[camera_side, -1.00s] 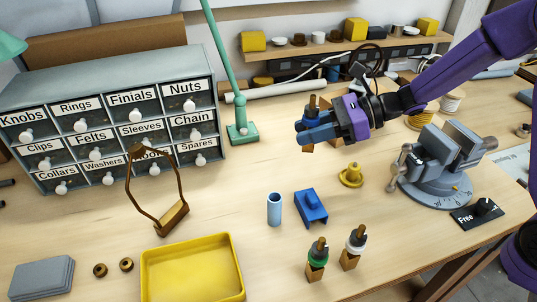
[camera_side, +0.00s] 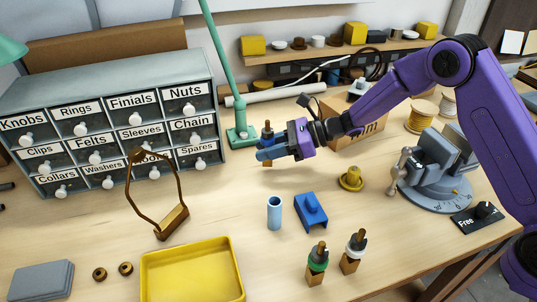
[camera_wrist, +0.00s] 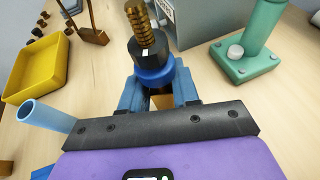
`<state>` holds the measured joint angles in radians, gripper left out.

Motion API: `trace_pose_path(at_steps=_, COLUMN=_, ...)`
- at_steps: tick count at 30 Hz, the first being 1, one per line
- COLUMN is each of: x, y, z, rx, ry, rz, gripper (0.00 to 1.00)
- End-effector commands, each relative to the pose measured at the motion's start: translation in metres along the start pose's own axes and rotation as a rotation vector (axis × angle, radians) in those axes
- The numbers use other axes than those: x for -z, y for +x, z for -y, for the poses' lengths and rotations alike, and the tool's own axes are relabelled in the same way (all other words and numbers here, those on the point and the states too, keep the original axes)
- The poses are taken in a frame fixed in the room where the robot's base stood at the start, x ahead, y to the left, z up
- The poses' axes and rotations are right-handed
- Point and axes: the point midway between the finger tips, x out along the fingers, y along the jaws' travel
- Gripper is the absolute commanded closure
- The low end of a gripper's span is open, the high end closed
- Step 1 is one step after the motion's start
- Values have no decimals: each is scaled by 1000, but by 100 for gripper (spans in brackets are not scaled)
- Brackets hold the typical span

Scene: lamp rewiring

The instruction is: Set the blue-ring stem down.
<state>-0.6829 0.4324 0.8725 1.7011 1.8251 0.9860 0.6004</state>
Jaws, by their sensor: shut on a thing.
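The blue-ring stem (camera_side: 267,134) is upright in my gripper (camera_side: 270,154), just right of the green lamp's base. In the wrist view the stem shows a brass threaded rod, a black collar and a blue ring (camera_wrist: 155,72). My gripper's blue fingers (camera_wrist: 160,98) are shut on its wooden lower part, below the ring. The fingers mostly hide that lower part, and I cannot tell whether it touches the table. A green-ring stem (camera_side: 317,257) and a white-ring stem (camera_side: 354,247) stand upright on wooden blocks at the front.
The green lamp base (camera_side: 241,136) is close on the left. A cardboard box (camera_side: 366,132) stands behind right. A light-blue tube (camera_side: 274,213), blue block (camera_side: 311,210) and yellow part (camera_side: 351,179) stand nearer the front. The yellow tray (camera_side: 192,242) and vise (camera_side: 436,170) are farther off.

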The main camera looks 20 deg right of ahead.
Motion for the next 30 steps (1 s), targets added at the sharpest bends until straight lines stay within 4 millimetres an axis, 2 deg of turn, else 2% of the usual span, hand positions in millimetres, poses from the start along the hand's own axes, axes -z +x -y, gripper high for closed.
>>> trace_pose_path(at_steps=3, x=15, y=5, z=0, rx=1, ry=3, rz=1, gripper=100)
trace_pose_path(at_steps=6, x=19, y=7, z=0, rx=0, ry=0, rz=1, gripper=100)
trace_pose_path(at_steps=18, x=23, y=8, z=0, rx=1, ry=0, rz=2, gripper=100)
trace_pose_path(at_steps=19, x=23, y=8, z=0, rx=0, ry=1, rz=-1, gripper=60)
trace_pose_path(at_steps=21, x=23, y=8, z=0, rx=0, ry=1, rz=-1, gripper=44)
trace_pose_path(at_steps=30, x=22, y=7, z=0, rx=1, ry=1, rz=-1, gripper=44)
